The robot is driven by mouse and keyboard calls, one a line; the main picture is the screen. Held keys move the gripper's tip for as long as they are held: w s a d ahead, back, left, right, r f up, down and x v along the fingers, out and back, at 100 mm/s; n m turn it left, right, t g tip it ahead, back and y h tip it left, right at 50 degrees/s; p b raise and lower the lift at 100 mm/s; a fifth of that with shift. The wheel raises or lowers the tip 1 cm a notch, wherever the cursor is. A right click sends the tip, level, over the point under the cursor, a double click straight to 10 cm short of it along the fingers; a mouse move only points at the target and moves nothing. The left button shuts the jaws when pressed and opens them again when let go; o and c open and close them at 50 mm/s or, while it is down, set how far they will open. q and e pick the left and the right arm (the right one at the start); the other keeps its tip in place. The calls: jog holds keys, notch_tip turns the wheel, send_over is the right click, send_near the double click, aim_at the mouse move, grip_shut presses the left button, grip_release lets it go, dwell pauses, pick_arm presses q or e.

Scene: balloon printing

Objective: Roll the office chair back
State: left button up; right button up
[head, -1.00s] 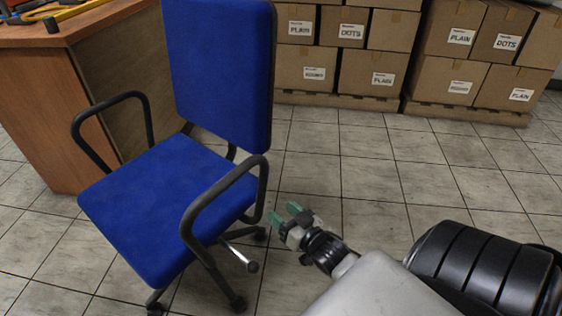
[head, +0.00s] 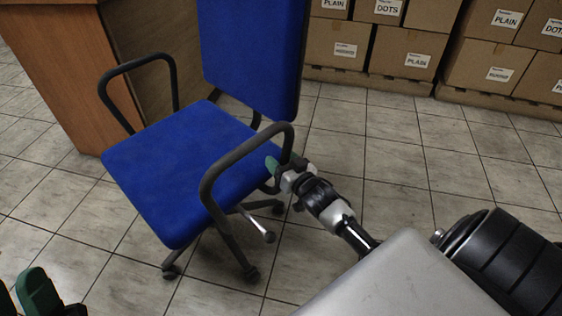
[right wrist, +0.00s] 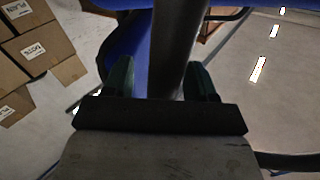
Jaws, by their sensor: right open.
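The blue office chair (head: 180,165) stands upright on its castors, with a blue backrest and black loop armrests. My right gripper (head: 284,166) is at the chair's right armrest (head: 222,170), beside its rear part. In the right wrist view the dark armrest tube (right wrist: 178,45) runs between the two green fingers of this gripper (right wrist: 160,82). The fingers are open, with gaps beside the tube; contact cannot be told. My left gripper (head: 25,292) shows only partly at the bottom left corner, with green finger pads, away from the chair.
A wooden desk (head: 62,85) stands just behind and left of the chair. Stacked cardboard boxes (head: 405,50) on pallets line the back. The tiled floor (head: 400,165) is clear to the chair's right and in front of it.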

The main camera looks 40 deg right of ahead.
jog(key=shift+w, duration=0.1)
grip_shut()
dwell(0.4)
dwell(1.1)
